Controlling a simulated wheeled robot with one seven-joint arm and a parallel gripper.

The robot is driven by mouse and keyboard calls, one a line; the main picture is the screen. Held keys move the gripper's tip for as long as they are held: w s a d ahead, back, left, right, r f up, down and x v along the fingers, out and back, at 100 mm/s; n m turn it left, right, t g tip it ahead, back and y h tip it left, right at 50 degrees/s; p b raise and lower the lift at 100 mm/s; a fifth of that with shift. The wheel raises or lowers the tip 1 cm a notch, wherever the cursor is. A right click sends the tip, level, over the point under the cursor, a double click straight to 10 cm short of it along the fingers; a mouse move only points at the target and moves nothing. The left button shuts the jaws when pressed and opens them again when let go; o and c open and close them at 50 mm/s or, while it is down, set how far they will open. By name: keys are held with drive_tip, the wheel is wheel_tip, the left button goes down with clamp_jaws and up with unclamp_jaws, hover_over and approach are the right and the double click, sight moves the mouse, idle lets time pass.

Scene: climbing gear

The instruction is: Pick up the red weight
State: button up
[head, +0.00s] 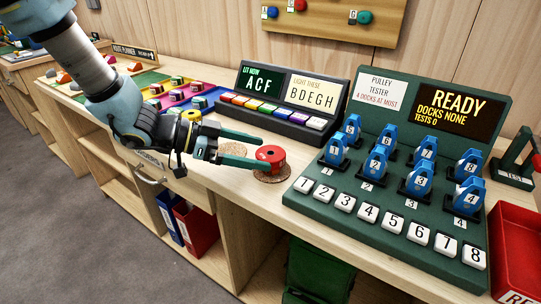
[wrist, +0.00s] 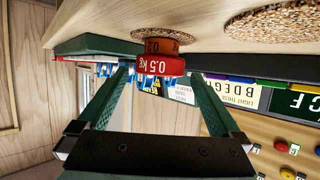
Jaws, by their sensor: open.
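In the wrist view the red weight (wrist: 160,66), marked 0.5 kg, shows upside down between the far ends of the two fingers. My gripper (head: 250,148) comes in level from the left, its green fingers apart, with the tips at or close beside the weight. In the head view I cannot tell whether a finger touches it. My gripper (wrist: 158,80) is open in the wrist view too.
The pulley tester (head: 385,215) with several blue pulleys stands close right. A display with coloured keys (head: 270,108) stands behind. A second cork mat (head: 234,150) lies behind the fingers. A red tray (head: 515,250) is far right.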

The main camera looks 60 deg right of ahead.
drive_tip(key=shift+x, duration=1.2)
clamp_jaws()
